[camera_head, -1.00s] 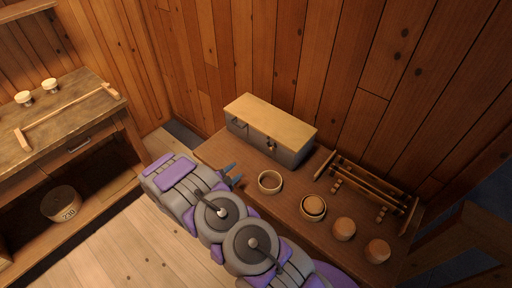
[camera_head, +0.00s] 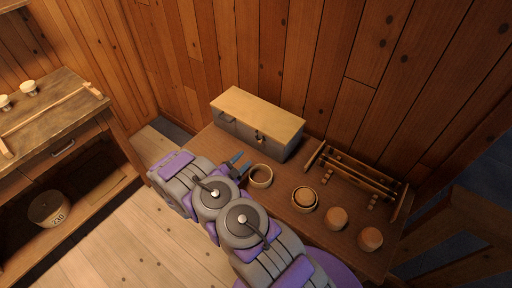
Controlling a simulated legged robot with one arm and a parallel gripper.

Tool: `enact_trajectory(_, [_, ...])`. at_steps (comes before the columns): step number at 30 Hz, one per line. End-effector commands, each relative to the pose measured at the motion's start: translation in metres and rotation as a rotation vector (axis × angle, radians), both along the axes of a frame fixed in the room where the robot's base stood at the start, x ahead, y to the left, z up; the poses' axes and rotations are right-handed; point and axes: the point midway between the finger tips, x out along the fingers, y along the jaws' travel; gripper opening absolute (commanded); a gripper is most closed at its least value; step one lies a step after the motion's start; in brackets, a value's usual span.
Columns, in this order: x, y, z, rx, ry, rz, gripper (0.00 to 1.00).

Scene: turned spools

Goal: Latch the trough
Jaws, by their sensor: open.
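The trough (camera_head: 232,128) is a long grey box with a pale wooden lid (camera_head: 258,113) lying closed on top. It stands at the back left of the wooden bench against the plank wall. A small dark latch (camera_head: 259,138) sits on its front face, right of the middle; whether it is fastened is too small to tell. My gripper (camera_head: 240,164) is open, with blue-grey fingers, in front of the trough and apart from it, just left of a round wooden ring-like bowl. My purple and grey arm hides part of the bench's front edge.
On the bench (camera_head: 235,181) stand an empty round bowl (camera_head: 260,176), a filled bowl (camera_head: 305,199), two round wooden pieces (camera_head: 336,218) (camera_head: 370,239) and a wooden rack (camera_head: 358,175). A worktable (camera_head: 50,105) with a rod and pale knobs is at left, a bucket (camera_head: 49,208) beneath it.

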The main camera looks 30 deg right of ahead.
Motion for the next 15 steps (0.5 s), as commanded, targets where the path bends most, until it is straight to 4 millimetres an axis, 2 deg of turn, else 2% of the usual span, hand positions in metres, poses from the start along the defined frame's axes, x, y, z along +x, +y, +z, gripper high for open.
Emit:
enact_trajectory(3, [0.005,-0.019,-0.001,0.000,-0.001,-0.005,0.44])
enact_trajectory(15, [0.025,-0.074,0.000,-0.001,-0.001,-0.003,0.44])
